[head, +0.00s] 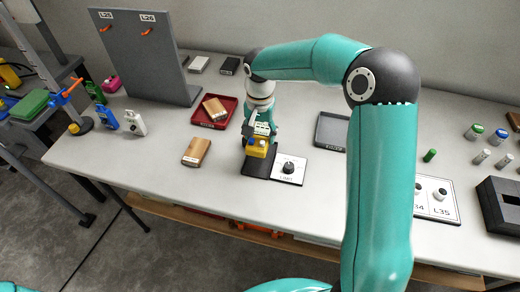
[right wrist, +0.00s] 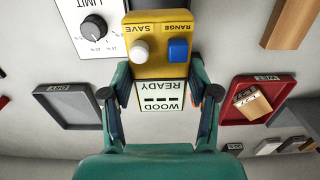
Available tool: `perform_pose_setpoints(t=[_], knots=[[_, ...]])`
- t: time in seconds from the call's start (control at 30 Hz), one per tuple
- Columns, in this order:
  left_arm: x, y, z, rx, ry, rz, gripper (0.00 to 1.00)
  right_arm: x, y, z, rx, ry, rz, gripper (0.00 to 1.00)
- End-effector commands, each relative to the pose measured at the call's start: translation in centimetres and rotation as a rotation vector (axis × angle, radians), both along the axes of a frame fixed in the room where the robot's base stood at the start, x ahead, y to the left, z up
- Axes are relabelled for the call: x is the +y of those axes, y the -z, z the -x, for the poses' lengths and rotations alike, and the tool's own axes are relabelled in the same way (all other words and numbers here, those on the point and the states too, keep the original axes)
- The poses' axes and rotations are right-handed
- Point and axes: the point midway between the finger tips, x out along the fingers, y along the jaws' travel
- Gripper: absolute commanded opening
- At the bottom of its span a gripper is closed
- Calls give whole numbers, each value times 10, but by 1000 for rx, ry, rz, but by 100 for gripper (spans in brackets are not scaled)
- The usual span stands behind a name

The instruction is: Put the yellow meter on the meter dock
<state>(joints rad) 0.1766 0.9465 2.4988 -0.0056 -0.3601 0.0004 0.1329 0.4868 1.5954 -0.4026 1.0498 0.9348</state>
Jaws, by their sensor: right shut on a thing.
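The yellow meter (head: 257,150) is at the middle of the table in the head view. In the right wrist view the meter (right wrist: 160,65) shows a white knob, a blue button and a display reading WOOD READY. My right gripper (head: 261,132) is shut on the meter from above; its fingers also flank the meter in the right wrist view (right wrist: 160,95). The black meter dock (head: 256,166) lies directly under the meter, beside the LIMIT dial panel (head: 289,169). I cannot tell whether the meter touches it. My left gripper is not in view.
A red tray (head: 231,103) holds a wood block (head: 215,108). Another wood block (head: 196,151) lies left of the dock. A dark grey tray (head: 331,132) stands to the right. A grey upright board (head: 150,60) stands at the back left. The front of the table is clear.

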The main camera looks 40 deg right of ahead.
Motion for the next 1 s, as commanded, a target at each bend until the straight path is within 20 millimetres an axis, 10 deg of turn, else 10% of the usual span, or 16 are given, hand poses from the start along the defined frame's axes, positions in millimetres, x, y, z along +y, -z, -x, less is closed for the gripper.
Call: perform_pose_setpoints(t=[0.6,0.97,1.0], knots=[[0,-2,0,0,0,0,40,0,69,0,-1,0,-1,14],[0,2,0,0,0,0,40,0,74,0,-2,-1,1,14],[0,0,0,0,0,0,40,0,73,0,-1,-1,0,66]])
